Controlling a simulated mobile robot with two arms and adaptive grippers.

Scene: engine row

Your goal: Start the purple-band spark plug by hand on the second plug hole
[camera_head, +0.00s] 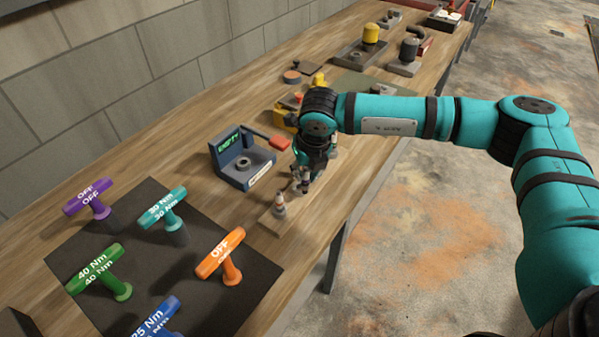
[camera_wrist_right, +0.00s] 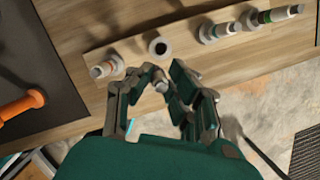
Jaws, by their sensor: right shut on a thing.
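My right gripper (camera_head: 304,178) is low over a wooden plug strip (camera_head: 266,222) on the bench. In the right wrist view, the gripper (camera_wrist_right: 160,92) is shut on a small spark plug (camera_wrist_right: 160,84), mostly hidden between the fingers. Its band colour does not show. The strip (camera_wrist_right: 130,50) has an empty round seat (camera_wrist_right: 159,46) just beyond the fingers. A plug with an orange-brown band (camera_wrist_right: 106,67) stands left of that seat, and other plugs (camera_wrist_right: 214,32) stand to the right. I cannot pick out the second plug hole. My left gripper is not in view.
A blue fixture (camera_head: 232,172) with a display reading EMPTY stands behind the strip. Several coloured T-handles stand on a black mat (camera_head: 190,285) at the front left, including a purple one (camera_head: 88,198). Engine-like parts (camera_head: 362,50) stand farther along. The bench's right edge is close.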

